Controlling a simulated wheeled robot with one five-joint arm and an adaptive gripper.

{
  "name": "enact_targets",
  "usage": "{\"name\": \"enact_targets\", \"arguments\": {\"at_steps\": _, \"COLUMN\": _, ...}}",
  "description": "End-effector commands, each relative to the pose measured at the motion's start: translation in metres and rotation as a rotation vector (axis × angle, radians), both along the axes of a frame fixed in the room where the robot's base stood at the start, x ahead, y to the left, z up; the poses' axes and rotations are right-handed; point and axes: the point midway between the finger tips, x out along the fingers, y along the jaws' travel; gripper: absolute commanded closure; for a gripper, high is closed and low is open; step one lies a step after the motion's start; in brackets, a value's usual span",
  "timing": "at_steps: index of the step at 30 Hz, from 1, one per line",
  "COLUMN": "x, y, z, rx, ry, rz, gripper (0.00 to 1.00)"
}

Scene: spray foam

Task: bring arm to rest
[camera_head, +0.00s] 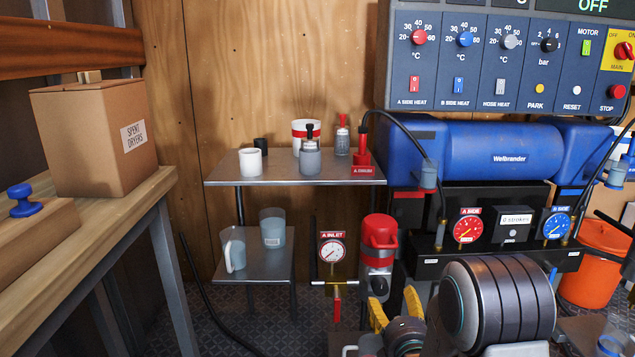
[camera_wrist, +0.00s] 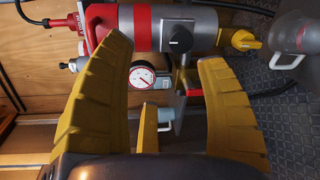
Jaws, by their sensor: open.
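My arm (camera_head: 500,300) is in the lower right of the head view, its thick grey, ribbed part in front of the proportioner. My gripper (camera_head: 394,302) has yellow fingers and points away from the camera, low in front of the red-topped grey cylinder (camera_head: 379,250). In the wrist view my gripper (camera_wrist: 163,52) has its two fingers spread wide apart, with nothing held between them. The cylinder (camera_wrist: 190,28) shows sideways beyond the fingertips there, with its red band and a dark knob. The A inlet gauge (camera_wrist: 142,77) shows between the fingers.
A metal shelf (camera_head: 225,170) holds cups and bottles, with jugs on a lower shelf (camera_head: 262,265). The blue Welbrander machine (camera_head: 480,148) and the A side gauge (camera_head: 467,229) stand behind my arm. A wooden bench (camera_head: 100,225) with a box (camera_head: 95,138) is left. An orange bucket (camera_head: 590,265) is right.

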Motion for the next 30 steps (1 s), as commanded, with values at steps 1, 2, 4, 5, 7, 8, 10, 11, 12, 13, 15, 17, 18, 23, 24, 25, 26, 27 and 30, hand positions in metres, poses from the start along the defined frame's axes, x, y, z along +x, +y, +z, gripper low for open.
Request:
{"name": "enact_targets", "arguments": {"at_steps": 1, "x": -0.002, "y": 0.0, "z": 0.035, "rx": 0.06, "ry": 0.027, "rz": -0.008, "gripper": 0.33}}
{"name": "enact_targets", "arguments": {"at_steps": 2, "x": -0.004, "y": 0.0, "z": 0.045, "rx": 0.099, "ry": 0.051, "rz": -0.016, "gripper": 0.33}}
{"name": "enact_targets", "arguments": {"at_steps": 4, "x": -0.01, "y": 0.0, "z": 0.066, "rx": 0.191, "ry": 0.107, "rz": -0.037, "gripper": 0.33}}
{"name": "enact_targets", "arguments": {"at_steps": 5, "x": -0.013, "y": 0.0, "z": 0.075, "rx": 0.23, "ry": 0.132, "rz": -0.047, "gripper": 0.33}}
{"name": "enact_targets", "arguments": {"at_steps": 7, "x": -0.021, "y": 0.0, "z": 0.096, "rx": 0.322, "ry": 0.186, "rz": -0.074, "gripper": 0.33}}
{"name": "enact_targets", "arguments": {"at_steps": 8, "x": -0.025, "y": 0.0, "z": 0.105, "rx": 0.361, "ry": 0.21, "rz": -0.088, "gripper": 0.33}}
{"name": "enact_targets", "arguments": {"at_steps": 10, "x": -0.035, "y": 0.001, "z": 0.126, "rx": 0.451, "ry": 0.263, "rz": -0.125, "gripper": 0.33}}
{"name": "enact_targets", "arguments": {"at_steps": 11, "x": -0.039, "y": 0.001, "z": 0.135, "rx": 0.489, "ry": 0.287, "rz": -0.141, "gripper": 0.33}}
{"name": "enact_targets", "arguments": {"at_steps": 12, "x": -0.046, "y": 0.001, "z": 0.146, "rx": 0.539, "ry": 0.317, "rz": -0.165, "gripper": 0.33}}
{"name": "enact_targets", "arguments": {"at_steps": 13, "x": -0.051, "y": 0.001, "z": 0.155, "rx": 0.576, "ry": 0.338, "rz": -0.184, "gripper": 0.33}}
{"name": "enact_targets", "arguments": {"at_steps": 15, "x": -0.065, "y": 0.001, "z": 0.176, "rx": 0.662, "ry": 0.388, "rz": -0.233, "gripper": 0.33}}
{"name": "enact_targets", "arguments": {"at_steps": 17, "x": -0.077, "y": 0.001, "z": 0.194, "rx": 0.733, "ry": 0.431, "rz": -0.278, "gripper": 0.33}}
{"name": "enact_targets", "arguments": {"at_steps": 18, "x": -0.086, "y": 0.001, "z": 0.205, "rx": 0.78, "ry": 0.458, "rz": -0.31, "gripper": 0.33}}
{"name": "enact_targets", "arguments": {"at_steps": 23, "x": -0.126, "y": 0.001, "z": 0.252, "rx": 0.961, "ry": 0.558, "rz": -0.457, "gripper": 0.33}}
{"name": "enact_targets", "arguments": {"at_steps": 24, "x": -0.137, "y": 0.001, "z": 0.264, "rx": 1.004, "ry": 0.58, "rz": -0.497, "gripper": 0.33}}
{"name": "enact_targets", "arguments": {"at_steps": 25, "x": -0.146, "y": 0.001, "z": 0.273, "rx": 1.035, "ry": 0.598, "rz": -0.529, "gripper": 0.33}}
{"name": "enact_targets", "arguments": {"at_steps": 26, "x": -0.155, "y": 0.001, "z": 0.282, "rx": 1.067, "ry": 0.612, "rz": -0.561, "gripper": 0.33}}
{"name": "enact_targets", "arguments": {"at_steps": 27, "x": -0.166, "y": 0.001, "z": 0.294, "rx": 1.107, "ry": 0.632, "rz": -0.606, "gripper": 0.33}}
{"name": "enact_targets", "arguments": {"at_steps": 30, "x": -0.197, "y": 0.002, "z": 0.322, "rx": 1.204, "ry": 0.676, "rz": -0.724, "gripper": 0.33}}
